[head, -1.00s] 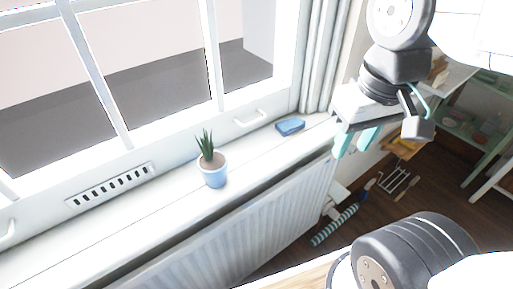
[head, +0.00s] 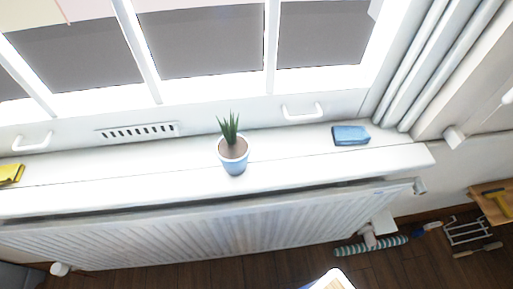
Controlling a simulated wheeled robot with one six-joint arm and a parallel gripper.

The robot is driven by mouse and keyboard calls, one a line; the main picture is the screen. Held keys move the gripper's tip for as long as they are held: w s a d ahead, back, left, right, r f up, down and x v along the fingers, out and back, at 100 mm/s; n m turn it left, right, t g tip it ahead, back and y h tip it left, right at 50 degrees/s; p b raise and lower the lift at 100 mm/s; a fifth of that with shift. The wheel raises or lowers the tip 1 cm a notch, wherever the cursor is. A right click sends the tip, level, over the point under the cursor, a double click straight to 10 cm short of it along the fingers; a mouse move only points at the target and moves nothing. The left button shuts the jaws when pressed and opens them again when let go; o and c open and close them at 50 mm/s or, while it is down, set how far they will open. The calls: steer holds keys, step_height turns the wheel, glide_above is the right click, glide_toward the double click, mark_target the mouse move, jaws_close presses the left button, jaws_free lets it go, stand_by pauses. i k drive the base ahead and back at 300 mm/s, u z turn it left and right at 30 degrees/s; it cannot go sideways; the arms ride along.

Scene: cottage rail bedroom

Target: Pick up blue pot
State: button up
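The blue pot (head: 235,166) stands upright on the white windowsill, near the middle of the head view. It has a white upper rim, soil inside and a spiky green plant (head: 230,130). Nothing covers it. My gripper is not in the head view now.
The windowsill (head: 300,160) is clear on both sides of the pot. A blue sponge-like block (head: 350,135) lies to the right, a yellow item (head: 11,173) at the far left. Window handles (head: 304,111) are behind. A radiator (head: 220,225) is below, with tools (head: 470,232) on the floor at right.

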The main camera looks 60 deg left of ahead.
mark_target(233, 149)
steer(key=k, duration=0.9)
steer(key=u, duration=0.45)
